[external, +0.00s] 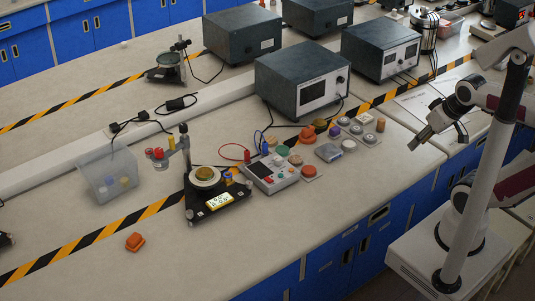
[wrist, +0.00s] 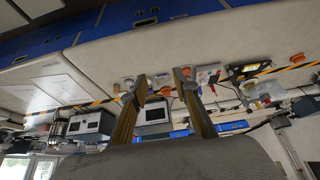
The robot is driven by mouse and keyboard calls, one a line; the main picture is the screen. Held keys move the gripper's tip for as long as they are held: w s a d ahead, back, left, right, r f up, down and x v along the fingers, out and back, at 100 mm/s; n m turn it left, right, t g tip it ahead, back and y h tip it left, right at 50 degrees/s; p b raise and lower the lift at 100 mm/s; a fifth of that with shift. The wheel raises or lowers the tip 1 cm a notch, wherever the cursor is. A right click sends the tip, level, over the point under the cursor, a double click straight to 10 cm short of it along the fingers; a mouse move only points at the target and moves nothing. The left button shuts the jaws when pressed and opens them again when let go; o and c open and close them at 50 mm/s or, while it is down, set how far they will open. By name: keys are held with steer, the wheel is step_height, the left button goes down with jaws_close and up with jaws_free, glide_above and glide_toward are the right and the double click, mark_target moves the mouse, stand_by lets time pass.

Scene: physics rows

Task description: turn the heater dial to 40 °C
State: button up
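A black-based unit with a lit yellow panel (external: 219,201) stands on the bench, left of centre in the external view. A round white plate with a brownish-gold piece sits on top of it. It seems to be the heater; its dial and any temperature marks are too small to read. It also shows at the upper right of the wrist view (wrist: 243,72). My gripper (external: 416,141) is raised at the right, well away from this unit. In the wrist view its two fingers (wrist: 162,78) are spread apart with nothing between them.
A grey control box (external: 272,177) with red leads, several coloured knob-like pieces and a clear bin (external: 107,176) stand nearby. An orange piece (external: 135,242) lies in front. Large dark instruments (external: 302,80) stand behind. The front bench strip is mostly clear.

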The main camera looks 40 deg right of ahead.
steer(key=f, duration=0.1)
steer(key=n+g+y, duration=0.2)
steer(key=n+g, duration=0.1)
steer(key=n, duration=0.2)
glide_toward(278, 158)
steer(key=s+f, duration=0.1)
steer(key=s, duration=0.1)
steer(key=s+d+f, duration=0.1)
steer(key=s+f, duration=0.1)
steer(key=shift+f, duration=0.3)
steer(key=shift+n+t+y, duration=0.3)
steer(key=shift+n+t, duration=0.3)
steer(key=shift+n, duration=0.3)
steer(key=w+r, duration=0.2)
steer(key=w, duration=0.1)
steer(key=shift+w+a+r, duration=0.2)
steer(key=shift+a, duration=0.2)
steer(key=shift+f, duration=0.1)
steer(key=shift+x, duration=3.85)
